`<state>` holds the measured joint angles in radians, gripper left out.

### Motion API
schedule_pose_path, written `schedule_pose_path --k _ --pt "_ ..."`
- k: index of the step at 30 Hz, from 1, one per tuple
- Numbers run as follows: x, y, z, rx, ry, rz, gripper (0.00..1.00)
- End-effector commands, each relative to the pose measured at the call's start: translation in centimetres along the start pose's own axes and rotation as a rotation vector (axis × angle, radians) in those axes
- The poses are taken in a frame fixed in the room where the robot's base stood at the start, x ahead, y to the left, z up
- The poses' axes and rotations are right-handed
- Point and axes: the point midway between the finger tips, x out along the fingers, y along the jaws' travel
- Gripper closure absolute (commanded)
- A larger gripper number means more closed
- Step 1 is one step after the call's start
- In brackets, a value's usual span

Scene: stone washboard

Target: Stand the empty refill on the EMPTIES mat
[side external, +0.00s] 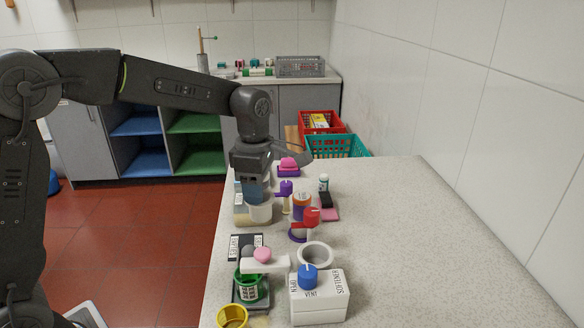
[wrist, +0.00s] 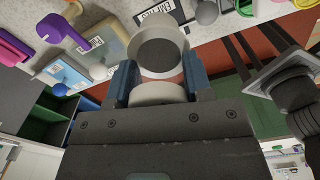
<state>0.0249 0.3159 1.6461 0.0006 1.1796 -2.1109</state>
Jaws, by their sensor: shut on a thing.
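My gripper (side external: 257,200) points down over the left side of the counter, shut on the refill. In the wrist view the refill (wrist: 158,48) sits between the two blue-grey fingers; it shows a pale round end with a dark grey centre and a second pale rim nearer the palm. In the side view its pale lower part (side external: 261,213) shows below the fingers. Whether the refill touches anything beneath is unclear.
A purple-topped item (side external: 285,189), a red-knobbed item (side external: 311,217) and a white ring (side external: 316,254) stand to the right. A green canister (side external: 245,287) and a white VENT box (side external: 320,303) stand in front. The counter's right side is clear.

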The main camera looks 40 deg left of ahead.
Motion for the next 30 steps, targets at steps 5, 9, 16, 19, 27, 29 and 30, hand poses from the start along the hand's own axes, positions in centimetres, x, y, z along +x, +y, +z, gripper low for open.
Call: schedule_pose_path --k 5,9,16,19,27,29,30 --pt "2.6 0.2 -3.4 -0.097 0.0 0.0 0.77" --pt "3.6 0.1 -4.3 -0.122 0.0 0.0 0.77" --pt "5.4 0.1 -4.3 -0.123 0.001 -0.001 0.77" --pt "6.5 0.1 -4.3 -0.122 0.001 -0.002 0.77" --pt "8.7 0.1 -4.3 -0.121 0.0 -0.001 0.77" --pt "9.0 0.1 -4.3 -0.121 0.0 -0.001 0.77" --pt "9.2 0.1 -4.3 -0.121 0.0 -0.001 0.77"
